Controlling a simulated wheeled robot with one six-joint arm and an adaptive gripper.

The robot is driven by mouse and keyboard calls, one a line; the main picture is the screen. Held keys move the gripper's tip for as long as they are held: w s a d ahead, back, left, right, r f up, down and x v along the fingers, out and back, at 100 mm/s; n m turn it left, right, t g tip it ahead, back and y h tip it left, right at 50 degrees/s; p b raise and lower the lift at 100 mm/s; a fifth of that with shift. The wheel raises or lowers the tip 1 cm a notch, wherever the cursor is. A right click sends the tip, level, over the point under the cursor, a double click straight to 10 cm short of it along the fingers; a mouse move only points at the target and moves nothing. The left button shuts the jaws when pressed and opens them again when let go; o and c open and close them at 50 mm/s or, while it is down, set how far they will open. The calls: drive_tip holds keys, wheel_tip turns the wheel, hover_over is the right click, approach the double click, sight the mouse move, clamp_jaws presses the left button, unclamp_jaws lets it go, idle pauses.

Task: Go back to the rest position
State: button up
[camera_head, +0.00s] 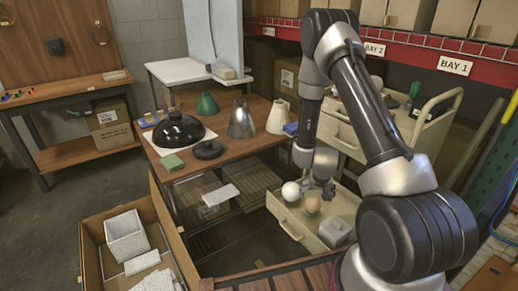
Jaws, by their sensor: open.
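My gripper (318,187) points down over an open cream drawer (290,220) at the right of the wooden table. It is open. A white ball-shaped bulb (290,191) is beside its left finger; I cannot tell whether they touch. A tan round bulb (312,205) is just below the gripper, and a grey box-like part (335,231) lies in the drawer's near right corner. My arm comes in from the right and hides part of the drawer cart.
The wooden table (215,150) holds a black dome shade (178,130), a silver cone shade (241,120), a cream shade (277,118) and a green one (206,103). A cardboard box (160,205) with white parts stands front left. Grey floor (90,185) is clear at left.

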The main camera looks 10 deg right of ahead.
drive_tip(key=s+a+f+g+y, duration=0.1)
drive_tip(key=s+a+g+y, duration=0.15)
drive_tip(key=s, duration=0.55)
drive_tip(key=s+a+r+n+t, duration=0.1)
drive_tip(key=s+r, duration=0.5)
drive_tip(key=r, duration=0.9)
drive_tip(key=s+r+n+t, duration=0.1)
drive_tip(key=s+r, duration=0.5)
drive_tip(key=r, duration=0.9)
drive_tip(key=s+a+r+n+t, duration=0.1)
drive_tip(key=s+r+n, duration=0.2)
drive_tip(key=r, duration=1.2)
drive_tip(key=s, duration=0.3)
drive_tip(key=shift+s+a+h, duration=0.35)
drive_tip(key=shift+c, duration=0.3)
